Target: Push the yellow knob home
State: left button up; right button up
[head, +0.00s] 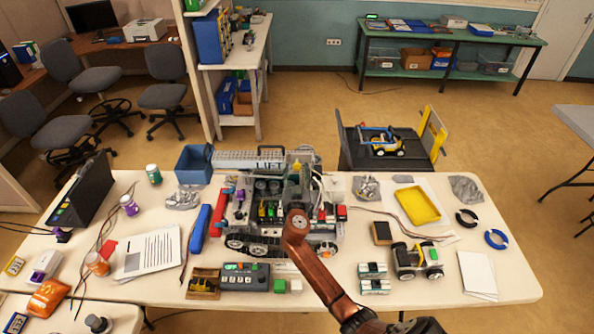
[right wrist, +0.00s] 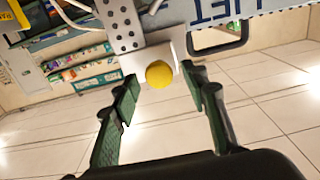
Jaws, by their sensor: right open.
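The yellow knob (right wrist: 159,74) is a round ball in the right wrist view, in front of a pale plate at the end of a grey perforated beam (right wrist: 121,22). My right gripper (right wrist: 159,88) is open, with one green finger on each side of the knob and a visible gap on both sides. I cannot tell how far the knob stands out from its plate. In the head view my brown right arm reaches over the large grey tracked model (head: 240,222) with the LIFT label (head: 262,160), and partly hides it. My left gripper is not in view.
The white table (head: 520,285) holds a yellow tray (head: 418,205), a small wheeled robot (head: 417,260), a control box (head: 245,278) and a blue bin (head: 194,164). A dark chair-like stand with a toy vehicle (head: 381,142) is behind it.

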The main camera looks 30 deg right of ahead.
grip_shut()
dwell(0.5)
